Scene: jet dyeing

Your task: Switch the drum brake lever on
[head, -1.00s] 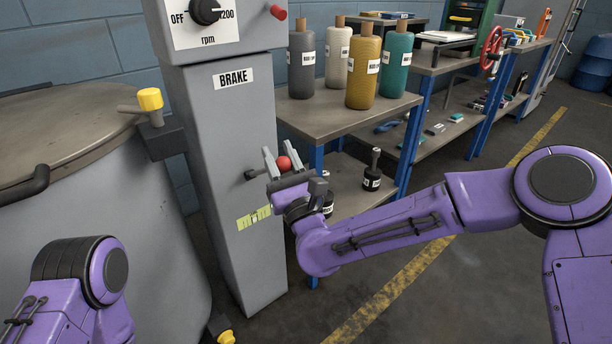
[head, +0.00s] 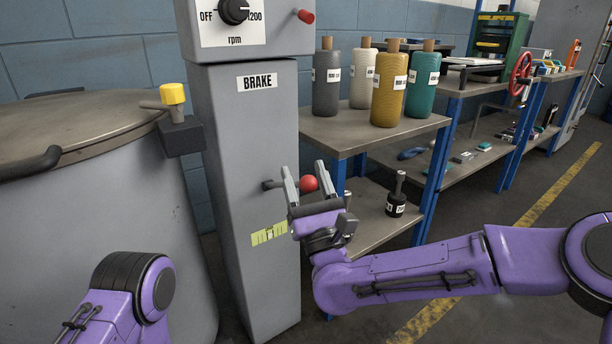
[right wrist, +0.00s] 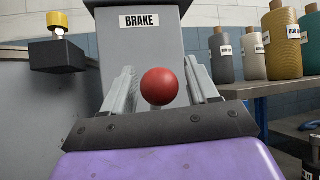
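The brake lever is a dark rod with a red ball knob (head: 309,183) on the front of the grey pillar (head: 246,215), under the BRAKE label (head: 257,82). My right gripper (head: 304,174) is open, with its two fingers on either side of the lever. In the right wrist view the red knob (right wrist: 160,86) sits between the spread fingers, with a gap on each side. The lever's rod is mostly hidden behind the knob there. Of my left arm only a purple link shows at the lower left; its gripper is out of view.
A shelf table (head: 330,137) with several labelled yarn cones stands right of the pillar. A large steel vessel (head: 100,220) stands left, with a yellow-knobbed valve (head: 173,94). A speed dial (head: 234,11) and red knob (head: 306,16) are above. Open floor lies at right.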

